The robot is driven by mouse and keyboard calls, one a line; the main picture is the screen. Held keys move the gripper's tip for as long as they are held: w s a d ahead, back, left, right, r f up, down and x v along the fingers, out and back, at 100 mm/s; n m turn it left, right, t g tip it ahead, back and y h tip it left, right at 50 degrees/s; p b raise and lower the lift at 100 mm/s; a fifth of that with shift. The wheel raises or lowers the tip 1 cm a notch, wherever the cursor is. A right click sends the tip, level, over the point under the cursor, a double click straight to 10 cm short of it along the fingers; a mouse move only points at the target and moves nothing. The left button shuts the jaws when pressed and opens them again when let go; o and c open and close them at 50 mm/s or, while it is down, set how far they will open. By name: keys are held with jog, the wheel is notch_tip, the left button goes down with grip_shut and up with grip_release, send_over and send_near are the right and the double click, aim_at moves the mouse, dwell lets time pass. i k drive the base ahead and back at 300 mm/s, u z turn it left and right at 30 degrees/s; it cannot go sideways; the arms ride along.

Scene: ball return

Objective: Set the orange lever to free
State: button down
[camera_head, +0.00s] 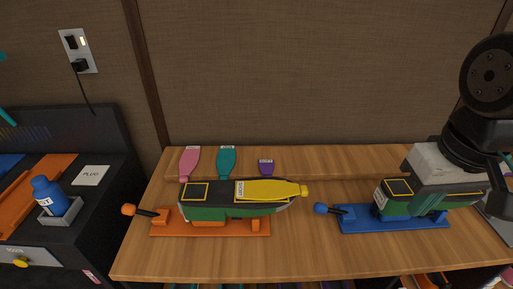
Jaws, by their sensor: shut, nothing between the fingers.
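The orange lever (144,212) has a round orange knob on a short dark rod. It sticks out to the left from an orange block on the orange base plate (165,229), near the bench's left end. The rod leans slightly up toward the knob. A green and black machine with a yellow paddle-shaped plate sits on that base. No word "free" is legible near the lever. My arm is at the far right. My gripper (438,165) seems to be the grey body below the dark wrist, over the blue-based machine, well apart from the orange lever.
A similar green machine stands on a blue base (357,223), with a blue-knobbed lever (327,209). Pink (189,162), teal (227,161) and purple (266,167) paddle shapes lie behind. A dark counter with a blue bottle (49,193) is left. The bench front is clear.

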aim_at(128, 209)
jog(key=u, duration=0.55)
jog(key=k, duration=1.3)
jog(key=u, duration=1.1)
jog(key=i, duration=0.55)
jog(key=u, duration=0.55)
jog(key=i, duration=1.3)
jog(key=z, duration=1.25)
jog(key=i, duration=0.5)
jog(key=z, duration=0.5)
jog(key=k, duration=0.45)
jog(key=z, duration=0.05)
